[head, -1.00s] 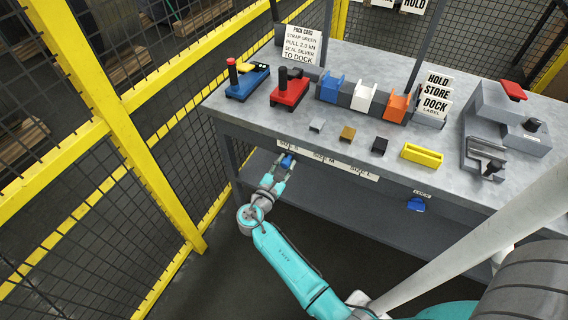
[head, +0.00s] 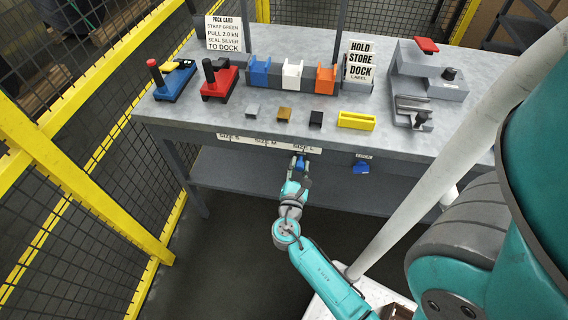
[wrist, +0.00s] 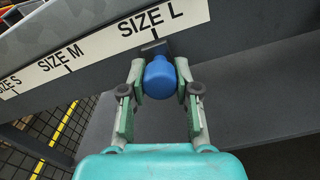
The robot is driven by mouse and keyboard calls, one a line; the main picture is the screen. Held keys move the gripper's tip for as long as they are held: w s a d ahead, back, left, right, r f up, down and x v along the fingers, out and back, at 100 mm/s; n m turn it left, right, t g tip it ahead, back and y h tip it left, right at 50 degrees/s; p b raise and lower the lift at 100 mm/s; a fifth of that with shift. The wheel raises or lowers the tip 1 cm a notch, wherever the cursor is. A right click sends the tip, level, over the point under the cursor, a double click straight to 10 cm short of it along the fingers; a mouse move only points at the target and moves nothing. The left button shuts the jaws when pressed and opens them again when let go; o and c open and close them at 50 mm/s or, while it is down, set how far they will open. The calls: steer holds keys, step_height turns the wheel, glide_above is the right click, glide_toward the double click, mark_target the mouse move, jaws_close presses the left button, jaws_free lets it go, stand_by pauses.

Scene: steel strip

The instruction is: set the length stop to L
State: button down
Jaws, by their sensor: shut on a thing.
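The length stop is a blue knob (wrist: 158,78) on the bench's front edge. My gripper (wrist: 160,84) is shut on it, one finger on each side. In the wrist view the knob is just below the SIZE L mark on the white size scale (wrist: 110,42). SIZE M and SIZE S lie further left. In the head view my gripper (head: 299,168) and the blue knob (head: 300,161) are under the right end of the scale (head: 268,142). The knob's shank is partly hidden behind the knob.
On the bench (head: 200,118) stand a blue tool (head: 172,84), a red tool (head: 218,84), colored holders and a grey press (head: 428,85). A yellow fence stands at left.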

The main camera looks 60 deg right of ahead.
steer(key=shift+s+d, duration=0.15)
steer(key=shift+s, duration=0.35)
steer(key=c, duration=0.8)
jaws_free()
steer(key=shift+s, duration=0.1)
steer(key=shift+a, duration=0.35)
steer(key=v, duration=1.1)
steer(key=shift+s+a, duration=0.1)
